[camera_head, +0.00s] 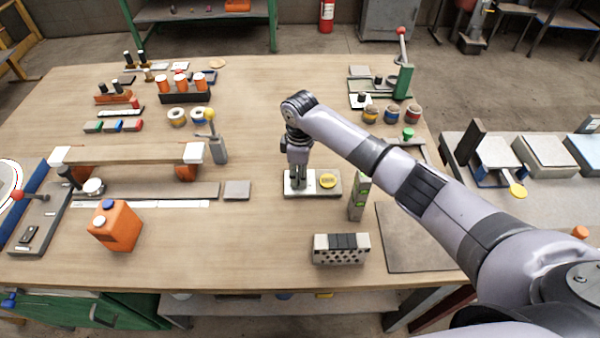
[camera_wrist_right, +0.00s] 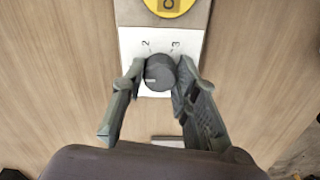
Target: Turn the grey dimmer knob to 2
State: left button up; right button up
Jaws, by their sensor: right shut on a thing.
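The grey dimmer knob (camera_wrist_right: 159,73) is a dark round knob on a white plate (camera_wrist_right: 126,62) with the marks "2" and "3" printed above it in the right wrist view. A pale line on the knob points to the left. My right gripper (camera_wrist_right: 160,78) is shut on the knob, one finger on each side. In the head view my right gripper (camera_head: 297,184) points down onto the white plate (camera_head: 290,191) and hides the knob. A yellow disc (camera_head: 328,181) sits on the same base, just right of the gripper. My left gripper is not in view.
A grey perforated block (camera_head: 341,249) stands in front of the dimmer base. A flat grey block (camera_head: 237,190) lies to the left. An orange canister (camera_head: 115,226) stands farther left. The wood between is clear.

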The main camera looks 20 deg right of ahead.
grip_shut()
jog(key=m+p, duration=0.1)
jog(key=p, duration=0.1)
jog(key=shift+r+m+p, duration=0.25)
jog(key=shift+m+p, duration=0.05)
jog(key=shift+m, duration=0.1)
jog(key=m+p, duration=0.2)
jog(key=shift+m+p, duration=0.3)
jog(key=shift+p, duration=0.05)
jog(key=m+p, duration=0.2)
jog(key=m, duration=0.1)
jog(key=shift+p, duration=0.35)
jog(key=shift+f+m+p, duration=0.15)
jog(key=shift+m+p, duration=0.9)
jog(key=shift+m, duration=1.15)
jog(key=shift+w, duration=0.1)
jog(key=o, duration=1.1)
grip_release()
jog(key=shift+f, duration=0.1)
jog(key=shift+c, duration=0.2)
